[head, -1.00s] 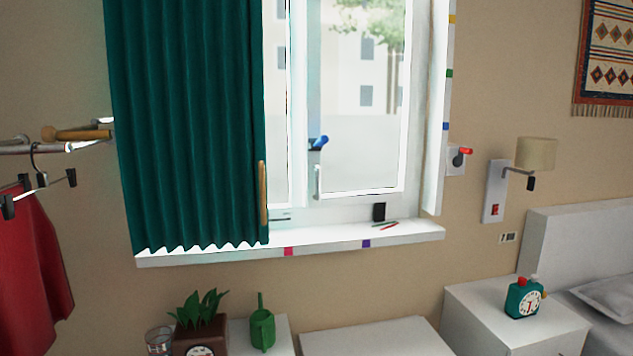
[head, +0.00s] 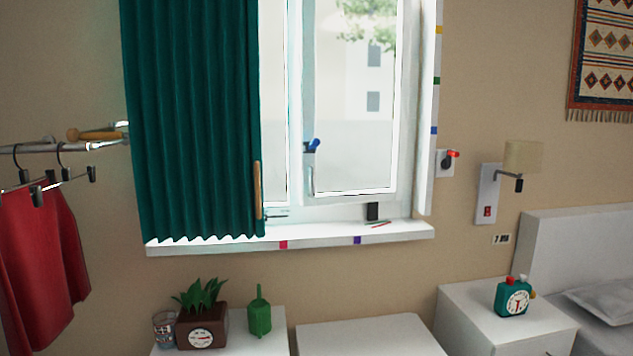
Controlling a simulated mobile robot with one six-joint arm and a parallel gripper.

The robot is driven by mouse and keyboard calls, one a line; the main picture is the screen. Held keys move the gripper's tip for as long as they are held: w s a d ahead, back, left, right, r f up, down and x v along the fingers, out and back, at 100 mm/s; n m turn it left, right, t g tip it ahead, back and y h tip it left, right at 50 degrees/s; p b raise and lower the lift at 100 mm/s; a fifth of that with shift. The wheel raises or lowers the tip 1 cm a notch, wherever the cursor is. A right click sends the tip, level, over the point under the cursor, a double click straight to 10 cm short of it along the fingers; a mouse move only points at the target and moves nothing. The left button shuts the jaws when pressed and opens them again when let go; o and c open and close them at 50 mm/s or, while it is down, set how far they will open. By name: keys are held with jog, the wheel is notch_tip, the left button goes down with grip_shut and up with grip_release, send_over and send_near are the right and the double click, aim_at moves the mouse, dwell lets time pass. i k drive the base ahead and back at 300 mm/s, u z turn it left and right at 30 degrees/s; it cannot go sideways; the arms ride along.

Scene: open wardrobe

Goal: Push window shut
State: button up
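The white-framed window (head: 308,95) is in the middle of the head view, partly behind the green curtain on its left. Its right pane (head: 360,110) shows a building and a tree through the glass. A blue-tipped handle (head: 312,145) sits on the middle upright. A pale upright grip (head: 310,181) is just below it. I cannot tell from this angle how far the sash stands open. My gripper is not in this view.
The green curtain (head: 195,120) hangs left, with a wooden handle at its edge. A black block (head: 372,211) and pencils lie on the sill (head: 330,237).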

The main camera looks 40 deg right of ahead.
aim_at(307, 49)
jog(key=k, duration=0.25)
jog(key=z, duration=0.15)
jog(key=i, duration=1.1)
jog(key=u, duration=0.3)
